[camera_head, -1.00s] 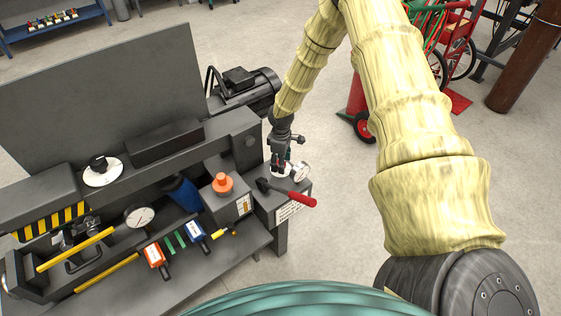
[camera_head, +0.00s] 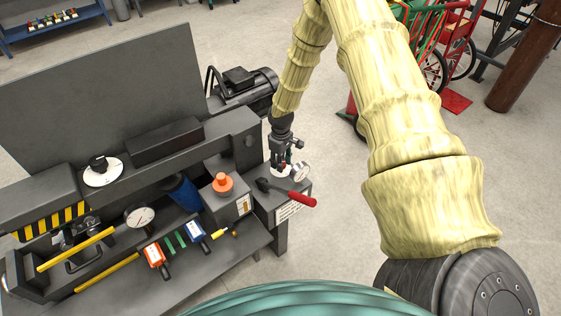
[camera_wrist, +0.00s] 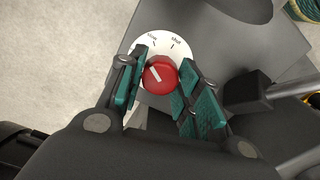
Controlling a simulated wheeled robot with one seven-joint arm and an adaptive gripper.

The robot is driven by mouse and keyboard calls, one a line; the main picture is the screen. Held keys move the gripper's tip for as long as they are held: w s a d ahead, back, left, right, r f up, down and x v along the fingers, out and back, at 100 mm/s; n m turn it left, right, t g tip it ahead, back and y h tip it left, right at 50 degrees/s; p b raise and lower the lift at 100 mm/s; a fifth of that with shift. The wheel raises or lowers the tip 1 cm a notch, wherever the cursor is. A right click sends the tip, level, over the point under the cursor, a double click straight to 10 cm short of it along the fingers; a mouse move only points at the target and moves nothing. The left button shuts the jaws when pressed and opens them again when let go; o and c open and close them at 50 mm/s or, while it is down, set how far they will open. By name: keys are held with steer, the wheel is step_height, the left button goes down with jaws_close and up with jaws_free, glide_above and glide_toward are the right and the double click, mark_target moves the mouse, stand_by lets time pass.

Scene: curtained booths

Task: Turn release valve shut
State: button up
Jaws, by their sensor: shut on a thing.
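The release valve is a red round knob (camera_wrist: 160,76) with a white pointer line, in the middle of a white dial plate (camera_wrist: 180,40) in the wrist view. The dial has two small printed labels; the right one looks like "shut" and the left one like "slow". The pointer line slants to the upper left, toward the left label. My gripper (camera_wrist: 160,84) has its teal-padded fingers on either side of the knob, shut on it.
An orange knob (camera_head: 223,183) on a grey box is to the left.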

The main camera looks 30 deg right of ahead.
steer(key=m, duration=0.6)
steer(key=shift+m, duration=0.3)
steer(key=m, duration=0.5)
steer(key=shift+d, duration=0.1)
stand_by(0.3)
steer(key=o, duration=1.1)
steer(key=shift+c, duration=0.2)
step_height(320, 180, up, 12)
stand_by(0.4)
